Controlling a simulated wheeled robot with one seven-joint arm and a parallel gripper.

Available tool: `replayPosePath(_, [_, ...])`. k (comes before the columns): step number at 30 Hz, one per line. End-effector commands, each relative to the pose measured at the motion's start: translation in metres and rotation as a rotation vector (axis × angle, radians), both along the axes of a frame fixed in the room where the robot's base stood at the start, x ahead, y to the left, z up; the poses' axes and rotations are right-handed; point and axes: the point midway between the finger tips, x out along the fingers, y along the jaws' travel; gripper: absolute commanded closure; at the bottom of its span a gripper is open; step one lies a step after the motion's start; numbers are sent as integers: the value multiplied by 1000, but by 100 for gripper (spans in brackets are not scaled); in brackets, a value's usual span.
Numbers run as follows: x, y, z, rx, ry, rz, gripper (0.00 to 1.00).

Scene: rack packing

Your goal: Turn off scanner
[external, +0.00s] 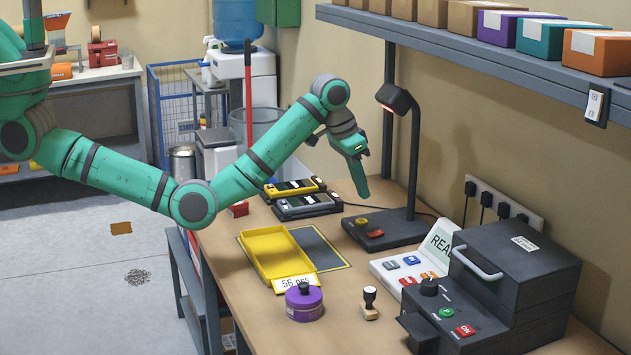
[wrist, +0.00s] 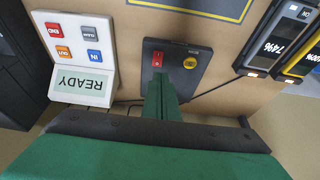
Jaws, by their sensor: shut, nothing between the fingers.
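The scanner is a black stand with a flat base (external: 395,232), a tall post and an angled head (external: 394,98) that shows a reddish strip underneath. Its base (wrist: 172,45) carries a red switch (external: 375,233) and a round yellow button (external: 362,222). In the wrist view the red switch (wrist: 157,60) and yellow button (wrist: 190,63) lie just beyond my fingertips. My gripper (external: 362,195) is shut and empty, pointing down above the base, apart from it. My shut fingers (wrist: 161,85) hide part of the base in the wrist view.
A white READY panel (external: 388,268) with several buttons and a black machine (external: 520,265) stand to the right. Two handheld devices (external: 305,205) lie behind left. A shelf (external: 450,45) hangs above.

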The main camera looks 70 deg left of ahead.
Motion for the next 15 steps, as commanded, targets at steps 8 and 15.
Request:
replayPosePath(8, [-11,-1,33,-1,-2,-1,100])
replayPosePath(15, [-13,0,37,-1,-1,0,100])
